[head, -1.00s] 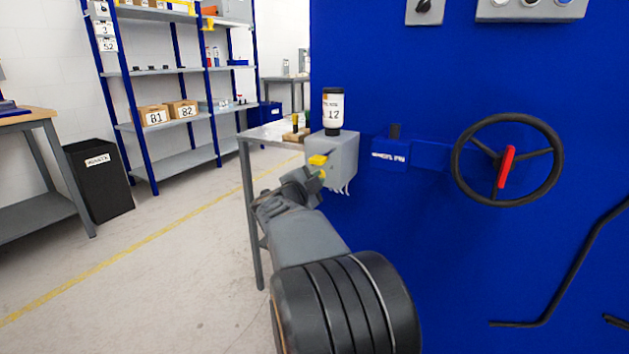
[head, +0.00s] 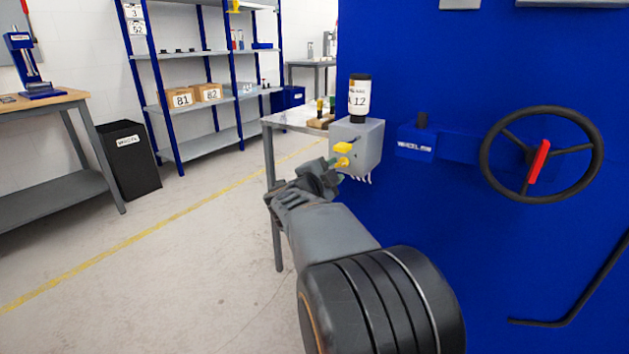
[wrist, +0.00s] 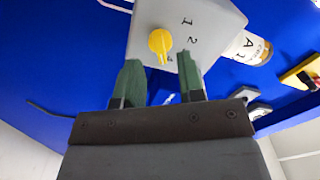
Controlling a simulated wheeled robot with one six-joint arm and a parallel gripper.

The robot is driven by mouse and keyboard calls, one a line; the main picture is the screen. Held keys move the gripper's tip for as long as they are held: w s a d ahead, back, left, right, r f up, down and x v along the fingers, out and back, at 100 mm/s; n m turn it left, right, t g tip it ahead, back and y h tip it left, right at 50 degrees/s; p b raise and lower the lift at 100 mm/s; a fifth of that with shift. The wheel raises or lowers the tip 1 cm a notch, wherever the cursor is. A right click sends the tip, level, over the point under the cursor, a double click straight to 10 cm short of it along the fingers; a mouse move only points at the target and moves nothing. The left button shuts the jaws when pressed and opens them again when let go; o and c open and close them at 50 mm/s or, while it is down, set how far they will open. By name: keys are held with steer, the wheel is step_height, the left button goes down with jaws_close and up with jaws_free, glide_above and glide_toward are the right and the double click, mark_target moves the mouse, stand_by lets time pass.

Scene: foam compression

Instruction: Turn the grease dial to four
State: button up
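The grease dial (wrist: 160,42) is a yellow knob on the face of a grey box (wrist: 205,22). In the wrist view its narrow end points down, close to a mark that looks like a 4; 1 and 2 show to its upper right. The dial also shows in the head view (head: 341,162), small, on the box (head: 368,140). My gripper (wrist: 160,78) is open. Its two green fingers stand apart with nothing between them, and the dial appears just beyond the tips. I cannot tell the exact distance to it.
A labelled bottle (head: 359,96) stands on top. A black handwheel (head: 541,153) is on the blue machine wall (head: 450,260) to the right. A bench (head: 285,119) is behind my gripper; the floor at left is open.

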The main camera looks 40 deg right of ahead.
steer(key=p+v, duration=0.2)
steer(key=v, duration=0.8)
steer(key=shift+a, duration=0.35)
steer(key=shift+p, duration=0.3)
